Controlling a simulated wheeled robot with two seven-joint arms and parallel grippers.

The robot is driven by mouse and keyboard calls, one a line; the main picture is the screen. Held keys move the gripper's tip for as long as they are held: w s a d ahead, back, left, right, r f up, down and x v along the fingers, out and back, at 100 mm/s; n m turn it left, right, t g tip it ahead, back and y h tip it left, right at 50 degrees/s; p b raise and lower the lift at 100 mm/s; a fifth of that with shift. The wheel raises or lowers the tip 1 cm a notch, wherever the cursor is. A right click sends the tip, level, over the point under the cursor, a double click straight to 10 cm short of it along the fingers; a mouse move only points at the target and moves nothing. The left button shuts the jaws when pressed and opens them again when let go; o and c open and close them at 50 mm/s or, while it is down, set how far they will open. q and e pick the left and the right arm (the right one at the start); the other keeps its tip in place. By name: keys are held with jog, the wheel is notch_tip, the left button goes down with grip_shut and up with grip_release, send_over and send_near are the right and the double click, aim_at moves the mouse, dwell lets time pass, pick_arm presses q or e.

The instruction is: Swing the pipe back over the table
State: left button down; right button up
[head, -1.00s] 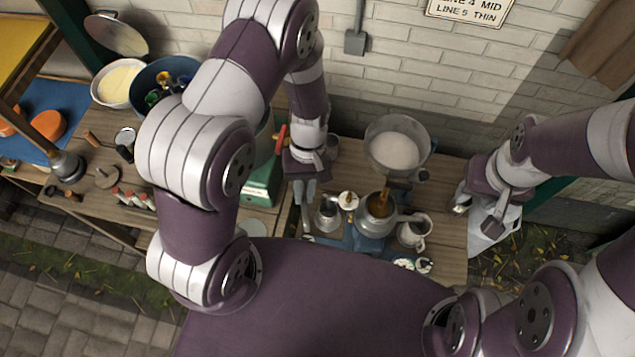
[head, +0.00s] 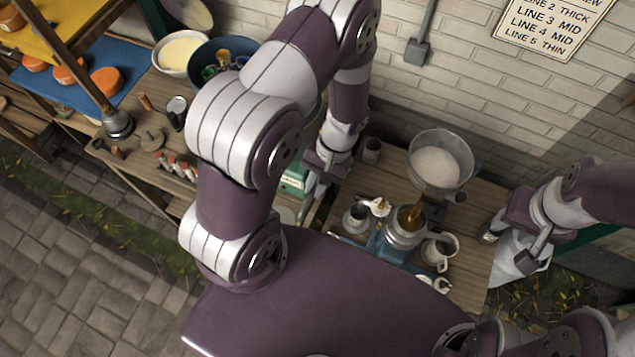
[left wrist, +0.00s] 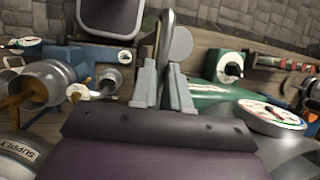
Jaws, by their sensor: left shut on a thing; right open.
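The bent grey metal pipe (left wrist: 166,42) rises between the fingers of my left gripper (left wrist: 163,84) in the left wrist view. The gripper is shut on it. In the head view my left gripper (head: 312,198) is low at the table's left part, left of the metal pot (head: 405,232); the pipe is hard to make out there. The wooden table (head: 463,222) carries the pot, small cups and a hopper of white material (head: 438,165). My right gripper (head: 518,240) is open at the table's right edge, beside a white cloth-like thing (head: 508,262).
A green machine (head: 293,183) is partly hidden behind my left arm; its green body (left wrist: 205,103) shows in the wrist view. A left bench holds a blue bowl (head: 205,78) and a cream-filled bowl (head: 182,52). A brick wall (head: 480,90) closes the back.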

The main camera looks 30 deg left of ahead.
pick_arm(q)
jog(key=shift+w, duration=0.1)
jog(key=c, duration=1.1)
grip_release()
jog(key=shift+w+d+r, duration=0.1)
jog(key=shift+w+r, duration=0.05)
jog(key=shift+r, duration=0.15)
jog(key=b+v, duration=0.1)
jog(key=v, duration=1.1)
jog(key=shift+c, duration=0.3)
